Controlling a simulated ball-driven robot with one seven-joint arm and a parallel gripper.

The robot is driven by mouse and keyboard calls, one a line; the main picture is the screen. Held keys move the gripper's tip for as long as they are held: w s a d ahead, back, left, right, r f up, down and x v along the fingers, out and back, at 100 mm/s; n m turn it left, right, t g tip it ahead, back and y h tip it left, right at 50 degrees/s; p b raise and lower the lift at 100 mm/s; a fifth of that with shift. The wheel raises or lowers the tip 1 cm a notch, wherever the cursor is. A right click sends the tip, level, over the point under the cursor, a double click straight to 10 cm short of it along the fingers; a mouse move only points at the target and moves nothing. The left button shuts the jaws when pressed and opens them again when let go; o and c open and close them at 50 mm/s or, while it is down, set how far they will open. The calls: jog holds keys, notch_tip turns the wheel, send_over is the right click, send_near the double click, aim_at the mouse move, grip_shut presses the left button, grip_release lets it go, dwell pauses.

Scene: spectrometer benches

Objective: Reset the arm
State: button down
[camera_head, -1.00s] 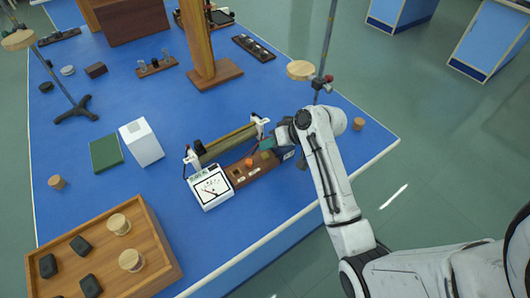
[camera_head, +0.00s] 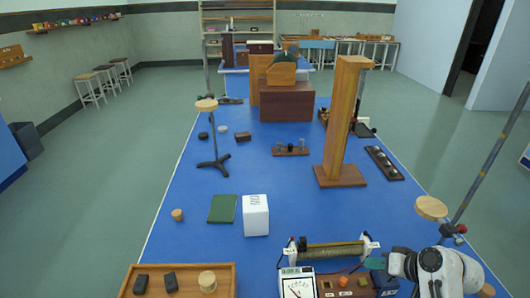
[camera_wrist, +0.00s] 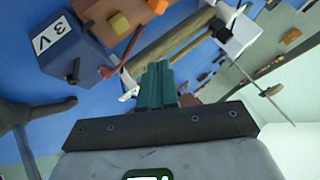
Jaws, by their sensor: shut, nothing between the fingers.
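My gripper (camera_head: 376,263) is at the lower right of the head view, low over the near right part of the blue bench (camera_head: 300,200). In the wrist view its green fingers (camera_wrist: 157,84) are together with nothing between them. A blue box marked 3 V (camera_wrist: 75,45) lies to the left of the fingers in that view. The rheostat (camera_head: 335,250) stands behind and left of my gripper, and a wooden board with coloured knobs (camera_head: 345,283) is in front of it. I cannot tell whether the fingers touch anything.
A white meter (camera_head: 297,284) stands left of the board. A round-topped stand (camera_head: 432,208) is close behind my arm on the right. A wooden tray (camera_head: 130,282) is at the front left, with a white box (camera_head: 255,215) behind. The bench middle is mostly clear.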

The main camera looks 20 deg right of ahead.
jog(key=s+a+f+g, duration=0.1)
jog(key=s+a+f, duration=0.1)
jog(key=s+a, duration=0.1)
jog(key=s+a+f+n+g, duration=0.1)
jog(key=s+a+f, duration=0.1)
jog(key=a, duration=0.3)
jog(key=s+a+f+n+g+b, duration=0.1)
jog(key=s+a+f+g, duration=0.1)
jog(key=s+a, duration=0.1)
jog(key=shift+s+a+f, duration=0.25)
jog(key=shift+s+a, duration=0.15)
jog(key=shift+s, duration=0.3)
jog(key=s+a+n+g+h+b, duration=0.1)
jog(key=s+a+n+g+h, duration=0.1)
jog(key=s, duration=1.2)
jog(key=shift+s+a+g+h, duration=0.35)
jog(key=shift+a+g+h, duration=0.1)
jog(key=shift+g+h, duration=0.3)
